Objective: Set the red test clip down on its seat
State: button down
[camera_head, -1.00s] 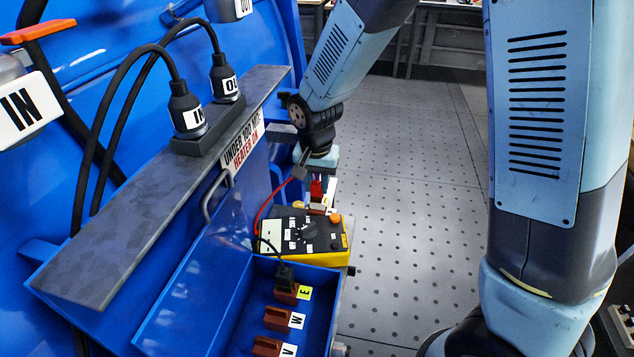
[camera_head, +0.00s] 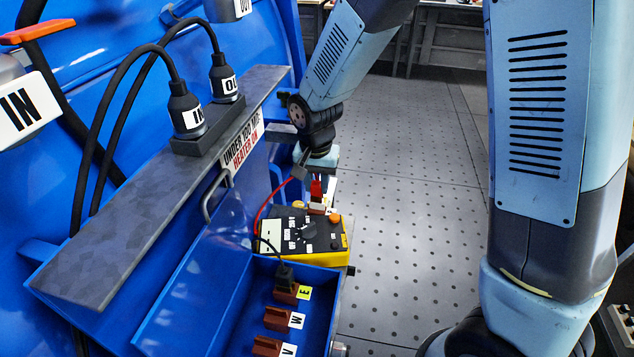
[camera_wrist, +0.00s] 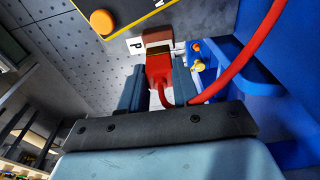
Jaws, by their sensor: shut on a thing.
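The red test clip (camera_wrist: 158,68) is between the fingers of my gripper (camera_wrist: 160,85) in the wrist view, with its red lead curving away to the right. My gripper is shut on it. Just beyond the clip's tip is a brown block (camera_wrist: 158,38) beside a white label reading P; I cannot tell whether the clip touches it. In the head view the red clip (camera_head: 316,188) is upright below my wrist, just behind the yellow and black meter (camera_head: 305,238). My fingers are mostly hidden there.
A blue box (camera_head: 185,310) holds a black clip (camera_head: 284,274) on the brown block marked E, and brown blocks marked W (camera_head: 277,318) and V (camera_head: 266,346). A grey shelf (camera_head: 110,245) with two plugs stands to the left. Perforated floor lies to the right.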

aim_at(317, 184)
jog(key=shift+f, duration=1.5)
jog(key=c, duration=0.7)
grip_release()
jog(key=shift+c, duration=0.2)
notch_tip(317, 184, up, 14)
jog(key=s, duration=0.1)
jog(key=shift+s+f, duration=0.2)
